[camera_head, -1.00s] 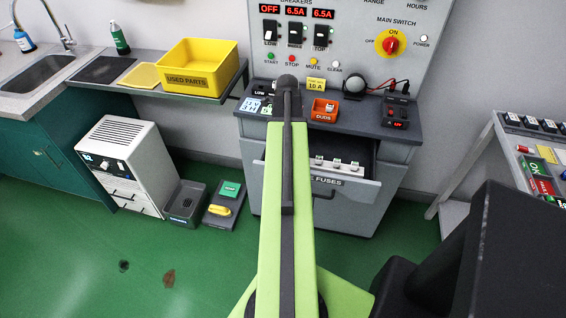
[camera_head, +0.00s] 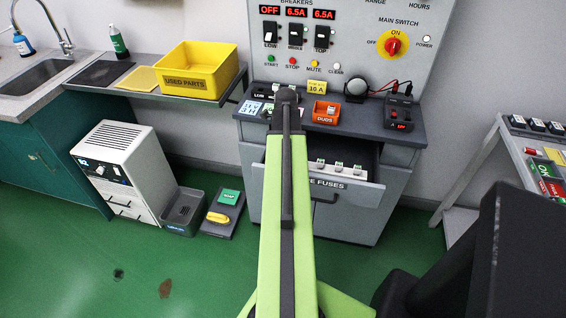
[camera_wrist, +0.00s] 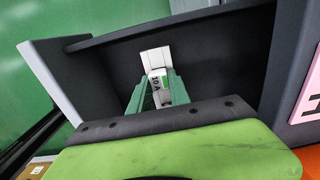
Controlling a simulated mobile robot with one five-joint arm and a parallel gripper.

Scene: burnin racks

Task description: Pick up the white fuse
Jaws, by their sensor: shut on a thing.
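In the wrist view my gripper (camera_wrist: 159,92) has its two green fingers closed on the sides of a white fuse (camera_wrist: 156,76) with a green marking that looks like 10A. A white piece (camera_wrist: 155,56) shows just beyond the fuse; I cannot tell if the two are joined. Both are against a dark recess with grey walls (camera_wrist: 215,50). In the head view my arm hides the fingers and the held fuse. Several white fuses (camera_head: 339,168) stand in the open drawer (camera_head: 340,185), right of my arm.
An orange DUDS bin (camera_head: 326,112) and a small black meter (camera_head: 398,112) sit on the cabinet top, below the breaker panel (camera_head: 345,45). A yellow USED PARTS bin (camera_head: 198,70) is on the left shelf. A grey-topped table (camera_head: 505,150) stands at right. Green floor is open at lower left.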

